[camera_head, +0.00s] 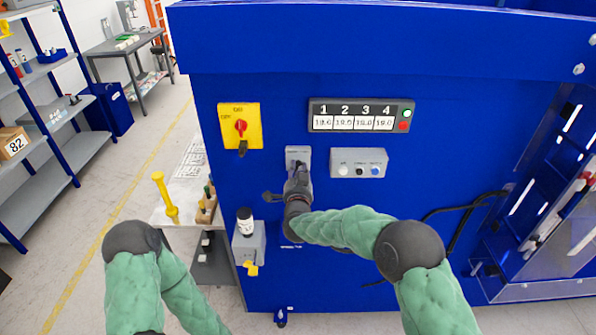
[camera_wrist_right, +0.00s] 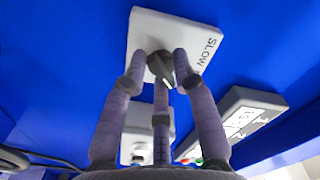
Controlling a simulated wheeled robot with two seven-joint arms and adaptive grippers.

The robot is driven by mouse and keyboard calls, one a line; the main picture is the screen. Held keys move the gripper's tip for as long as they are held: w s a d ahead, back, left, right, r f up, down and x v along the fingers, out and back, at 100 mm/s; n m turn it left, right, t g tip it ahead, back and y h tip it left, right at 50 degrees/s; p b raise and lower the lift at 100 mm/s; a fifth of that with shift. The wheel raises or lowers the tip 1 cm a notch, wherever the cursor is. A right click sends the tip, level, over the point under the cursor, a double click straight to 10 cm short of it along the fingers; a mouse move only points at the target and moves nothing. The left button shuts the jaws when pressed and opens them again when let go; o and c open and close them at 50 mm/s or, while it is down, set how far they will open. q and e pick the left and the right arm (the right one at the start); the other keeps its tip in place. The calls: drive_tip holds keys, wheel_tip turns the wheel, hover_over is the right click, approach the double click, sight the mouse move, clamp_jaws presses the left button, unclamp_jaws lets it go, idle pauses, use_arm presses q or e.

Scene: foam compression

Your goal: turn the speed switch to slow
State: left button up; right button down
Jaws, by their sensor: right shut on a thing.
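The speed switch is a light grey plate (camera_head: 292,152) on the blue machine front in the head view. In the right wrist view the plate (camera_wrist_right: 195,28) carries the word SLOW near its right edge. Its dark knob (camera_wrist_right: 162,70) has a pale mark; which setting it points at is not clear. My right gripper (camera_head: 298,172) is at the switch, with its fingers (camera_wrist_right: 160,66) around the knob and shut on it. They partly hide the knob, and in the head view the gripper covers the lower plate. My left arm shows at lower left; its gripper is out of view.
A yellow panel with a red rotary switch (camera_head: 240,127) is to the left. A numbered display (camera_head: 360,116) and a small button box (camera_head: 358,163) are to the right. A grey box with a black-and-white knob (camera_head: 246,222) is below left. Black cables (camera_head: 465,215) hang at right.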

drive_tip(key=shift+d+f+n, duration=0.1)
drive_tip(key=shift+f+n, duration=0.15)
drive_tip(key=shift+n, duration=0.05)
drive_tip(key=n, duration=0.5)
drive_tip(key=n+p, duration=0.1)
drive_tip(key=n, duration=0.5)
drive_tip(key=n+p, duration=0.1)
drive_tip(key=n, duration=0.4)
drive_tip(key=shift+d+r+n, duration=0.2)
drive_tip(key=shift+r+n, duration=0.15)
drive_tip(key=shift+n, duration=0.05)
drive_tip(key=shift+r, duration=0.1)
drive_tip(key=c, duration=1.2)
unclamp_jaws()
drive_tip(key=shift+c, duration=0.2)
drive_tip(key=shift+o, duration=0.2)
drive_tip(key=shift+d, duration=0.1)
drive_tip(key=shift+n, duration=0.3)
